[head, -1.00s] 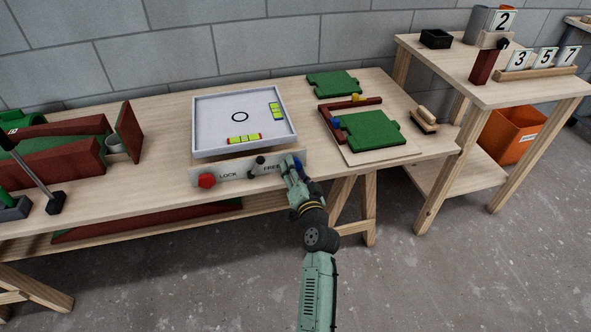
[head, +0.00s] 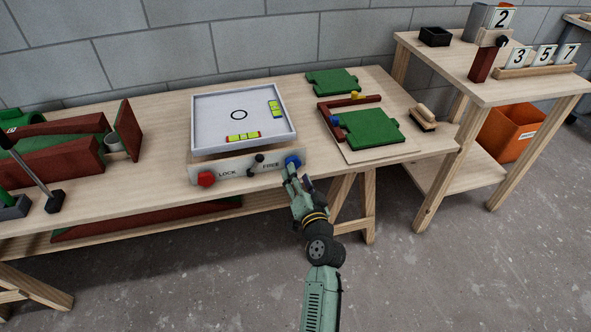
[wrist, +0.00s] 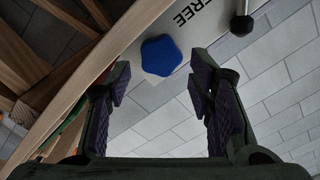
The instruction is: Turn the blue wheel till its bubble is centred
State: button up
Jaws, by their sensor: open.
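The blue wheel (head: 292,161) is a lobed knob at the right end of the white front panel (head: 236,175). It also shows in the wrist view (wrist: 161,56), just beyond the fingers. My gripper (head: 290,174) is open and empty, close in front of and below the wheel, apart from it. In the wrist view the open fingers (wrist: 156,92) stand either side of a clear gap. The white tray (head: 215,125) above the panel carries two yellow-green bubble levels, one along the front (head: 243,137) and one at the right (head: 275,108). The bubbles are too small to judge.
A red wheel (head: 206,179) sits at the panel's left end. A black lever (head: 258,160) stands between the LOCK and FREE labels, nearer FREE. A board with green pieces (head: 372,130) lies to the right. The floor in front of the bench is clear.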

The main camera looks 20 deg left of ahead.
jog(key=shift+v, duration=1.75)
jog(key=shift+o, duration=0.3)
jog(key=shift+o, duration=0.6)
jog(key=shift+f+n+b, duration=0.15)
jog(key=shift+n+b, duration=0.15)
jog(key=shift+b, duration=0.2)
jog(key=shift+o, duration=0.5)
jog(key=shift+s+d+f+n+b, duration=0.15)
jog(key=shift+s+f+n+b, duration=0.1)
jog(key=shift+n+b, duration=0.75)
jog(key=w+a+n, duration=0.1)
jog(key=w, duration=0.1)
jog(key=w+a+n+b, duration=0.1)
jog(key=w+a+n, duration=0.1)
jog(key=w, duration=0.1)
jog(key=w+a+r+n, duration=0.1)
jog(key=w+a, duration=0.1)
jog(key=shift+w+n, duration=0.2)
jog(key=shift+n, duration=0.1)
jog(key=shift+c, duration=0.4)
jog(key=c, duration=1.1)
